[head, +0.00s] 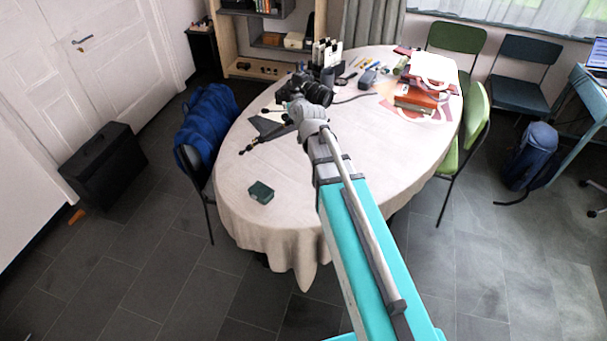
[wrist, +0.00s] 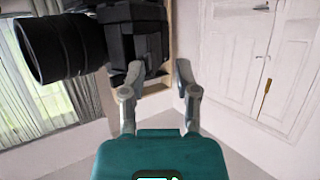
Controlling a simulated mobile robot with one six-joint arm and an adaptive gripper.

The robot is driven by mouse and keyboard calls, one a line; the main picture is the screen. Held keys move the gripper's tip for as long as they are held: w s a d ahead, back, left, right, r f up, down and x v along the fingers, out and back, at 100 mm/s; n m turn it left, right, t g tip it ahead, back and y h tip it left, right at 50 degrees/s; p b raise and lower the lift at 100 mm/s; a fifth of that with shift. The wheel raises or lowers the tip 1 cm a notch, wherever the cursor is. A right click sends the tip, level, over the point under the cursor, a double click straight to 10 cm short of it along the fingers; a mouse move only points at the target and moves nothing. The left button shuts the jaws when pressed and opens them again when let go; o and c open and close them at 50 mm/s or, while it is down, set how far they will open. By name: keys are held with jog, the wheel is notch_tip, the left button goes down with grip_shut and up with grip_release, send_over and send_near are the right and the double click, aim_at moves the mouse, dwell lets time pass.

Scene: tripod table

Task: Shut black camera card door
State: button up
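The black camera (head: 319,93) is on the table, partly hidden behind the end of my arm in the head view. In the wrist view its lens (wrist: 62,47) points left and its dark body (wrist: 136,35) is at the top centre. I cannot make out the card door or whether it stands open. My gripper (wrist: 158,68) has its two grey fingers apart, with a clear gap between the tips. The left fingertip overlaps the lower edge of the camera body; I cannot tell whether they touch. In the head view, my gripper is small beside the camera and its fingers are unclear.
The oval table (head: 285,212) has a pale cloth. A dark green box (head: 261,192) lies near its front left edge. Dark tripod parts (head: 262,130) lie left of my arm. Books and a reddish-brown case (head: 416,100) stand at the right.

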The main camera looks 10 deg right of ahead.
jog(key=shift+a+m+h, duration=0.5)
jog(key=shift+m+h, duration=0.2)
jog(key=shift+h, duration=0.1)
jog(key=shift+a+m+h, duration=0.45)
jog(key=shift+m+h, duration=0.25)
jog(key=shift+h, duration=0.1)
jog(key=shift+w+a+m+h, duration=0.1)
jog(key=shift+a+m+h, duration=0.1)
jog(key=shift+m+h, duration=0.25)
jog(key=shift+w+a+m+g+h, duration=1.6)
jog(key=shift+a+m+g+h, duration=1.25)
jog(key=shift+m+h, duration=1.7)
jog(key=d+r+p+v, duration=0.1)
jog(key=p+v, duration=0.5)
jog(key=v, duration=0.7)
jog(key=s+d+f+n+g+y+b, duration=0.7)
jog(key=s+d+f+b, duration=0.2)
jog(key=s+d+f, duration=0.6)
notch_tip(320, 180, down, 3)
jog(key=shift+d+f+n+y, duration=0.2)
jog(key=shift+d+n+y, duration=0.1)
jog(key=shift+d, duration=0.7)
jog(key=shift+g, duration=0.25)
